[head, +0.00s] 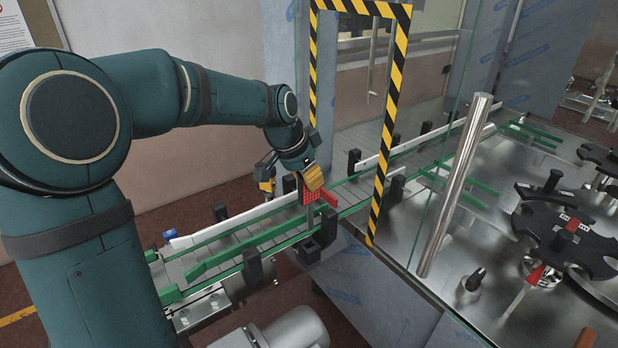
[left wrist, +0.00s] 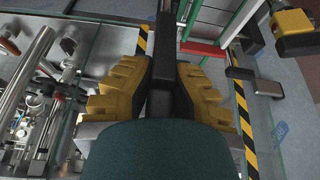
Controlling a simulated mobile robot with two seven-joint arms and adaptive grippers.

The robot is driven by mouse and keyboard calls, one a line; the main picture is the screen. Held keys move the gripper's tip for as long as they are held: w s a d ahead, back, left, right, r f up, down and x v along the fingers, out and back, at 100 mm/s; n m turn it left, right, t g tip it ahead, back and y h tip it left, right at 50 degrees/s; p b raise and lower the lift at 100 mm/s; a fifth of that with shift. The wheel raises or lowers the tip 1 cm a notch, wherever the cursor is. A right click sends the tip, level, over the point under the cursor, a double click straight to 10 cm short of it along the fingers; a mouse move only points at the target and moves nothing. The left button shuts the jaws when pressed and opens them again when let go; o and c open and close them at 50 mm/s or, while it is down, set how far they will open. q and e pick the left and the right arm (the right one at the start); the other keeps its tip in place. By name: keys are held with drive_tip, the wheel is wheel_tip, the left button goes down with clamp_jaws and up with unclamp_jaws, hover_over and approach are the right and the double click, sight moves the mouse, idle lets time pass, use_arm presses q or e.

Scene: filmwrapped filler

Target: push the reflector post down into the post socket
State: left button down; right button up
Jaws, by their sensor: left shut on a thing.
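The reflector post has a red gridded reflector (head: 315,187) at its top and a narrow grey stem (head: 310,213) below it. My left gripper (head: 311,178) is at the reflector's upper end, its yellow fingers shut on the post. In the left wrist view the yellow fingers (left wrist: 160,90) close on a dark upright part between them. The black post socket (head: 308,250) appears to be the block on the conveyor's near side, below the stem. I cannot tell whether the stem's lower end is inside it. My right gripper is not in view.
The conveyor (head: 225,245) with green rails runs under my left gripper. A yellow-black striped frame (head: 378,180) and clear panel stand close to its right. A steel column (head: 458,185) and black star wheels (head: 560,235) stand farther right.

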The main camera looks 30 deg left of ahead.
sight(306, 209)
use_arm(q)
drive_tip(key=shift+f+b, duration=3.9)
drive_tip(key=shift+f, duration=0.85)
drive_tip(key=shift+f+b, duration=0.3)
drive_tip(key=c, duration=1)
unclamp_jaws()
drive_tip(key=v, duration=1.2)
